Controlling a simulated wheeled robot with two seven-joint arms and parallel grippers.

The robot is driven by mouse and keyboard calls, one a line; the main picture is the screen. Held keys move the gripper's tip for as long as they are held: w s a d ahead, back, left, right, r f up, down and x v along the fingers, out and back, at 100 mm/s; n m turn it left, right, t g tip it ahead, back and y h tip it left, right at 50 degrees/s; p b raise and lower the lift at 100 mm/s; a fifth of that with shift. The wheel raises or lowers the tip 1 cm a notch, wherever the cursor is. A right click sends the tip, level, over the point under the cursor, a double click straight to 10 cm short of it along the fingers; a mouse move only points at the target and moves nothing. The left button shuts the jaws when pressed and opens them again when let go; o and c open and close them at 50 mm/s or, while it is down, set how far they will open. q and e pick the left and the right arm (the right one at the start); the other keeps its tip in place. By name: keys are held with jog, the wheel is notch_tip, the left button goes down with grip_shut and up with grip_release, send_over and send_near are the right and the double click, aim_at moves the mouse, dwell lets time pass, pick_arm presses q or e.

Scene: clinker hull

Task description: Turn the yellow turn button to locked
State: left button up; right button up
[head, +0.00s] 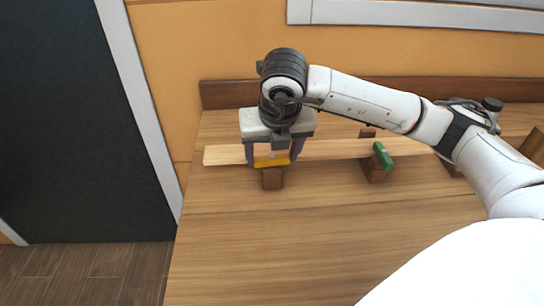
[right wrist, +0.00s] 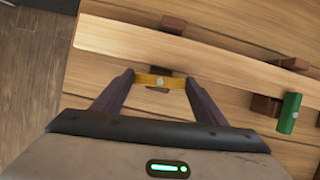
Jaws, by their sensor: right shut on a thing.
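The yellow turn button (head: 271,160) sits on a brown block (head: 272,180) at the near edge of a pale plank (head: 225,155). In the right wrist view the yellow button (right wrist: 150,80) lies crosswise between my fingertips, roughly along the plank, with a round pale pivot at its middle. My right gripper (head: 273,160) points down from above and is shut on the yellow button, one finger at each end. In the right wrist view its two dark fingers (right wrist: 160,84) reach the button's ends. My left gripper is not in view.
A green turn button (head: 384,155) stands on another brown block (head: 374,172) to the right, turned across the plank's direction. More brown blocks (head: 367,132) line the plank. A wooden backboard (head: 228,94) runs behind. The front of the table (head: 300,240) is clear.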

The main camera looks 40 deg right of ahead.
jog(key=n+b, duration=0.1)
jog(key=n+y+b, duration=0.1)
jog(key=shift+d+f+n+b, duration=0.1)
jog(key=shift+f+n+b, duration=0.2)
jog(key=shift+b, duration=0.1)
jog(key=shift+r+n+t+b, duration=0.1)
jog(key=shift+n+t+b, duration=0.2)
jog(key=shift+n+b, duration=0.1)
jog(key=shift+d+n+y+b, duration=0.1)
jog(key=shift+n+y+b, duration=0.2)
jog(key=shift+n+b, duration=0.1)
jog(key=n+y+b, duration=0.1)
jog(key=n, duration=0.1)
jog(key=shift+r+n, duration=0.1)
jog(key=shift+n, duration=0.3)
jog(key=n+y+b, duration=0.1)
jog(key=n, duration=0.1)
jog(key=shift+d+r+n, duration=0.1)
jog(key=shift+d+n, duration=0.05)
jog(key=shift+n, duration=0.15)
jog(key=shift+r+n+y, duration=0.1)
jog(key=shift+n+y, duration=0.3)
jog(key=shift+n, duration=0.6)
jog(key=n+g+y, duration=0.1)
jog(key=n, duration=0.2)
jog(key=shift+w+d+n+g+p, duration=0.1)
jog(key=shift+w+n+g+p, duration=0.05)
jog(key=shift+n+g+p, duration=0.25)
jog(key=shift+n, duration=0.7)
jog(key=shift+y, duration=0.3)
